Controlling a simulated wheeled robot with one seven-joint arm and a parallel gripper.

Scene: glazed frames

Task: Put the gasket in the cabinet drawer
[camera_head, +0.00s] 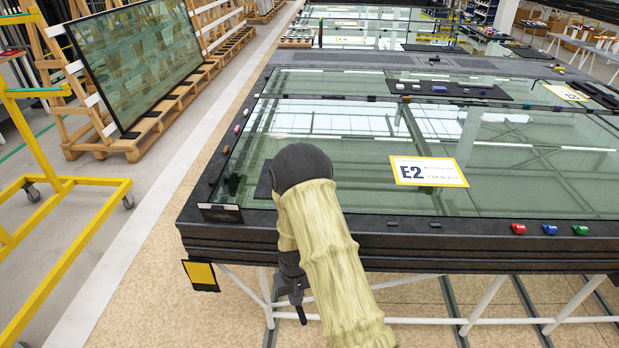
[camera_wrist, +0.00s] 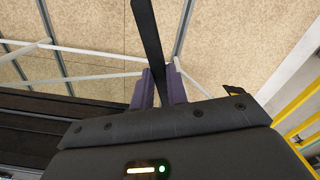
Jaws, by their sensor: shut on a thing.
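The gasket (camera_wrist: 147,35) is a long dark strip in the wrist view, running from the top edge down between my fingers. My gripper (camera_wrist: 158,88) has two purple-grey fingers shut on it, one on each side. In the head view my gripper (camera_head: 292,290) hangs in front of the table's near edge, partly hidden behind my pale sleeved arm. A thin dark piece shows below it there, too small to tell clearly. I cannot make out a cabinet drawer in either view.
A large dark-framed glass table (camera_head: 390,262) with an E2 card (camera_head: 428,171) fills the right. Red, blue and green small items lie on its near rim. A yellow trolley (camera_head: 75,255) and a wooden glass rack (camera_head: 130,142) stand left. The aisle floor between is clear.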

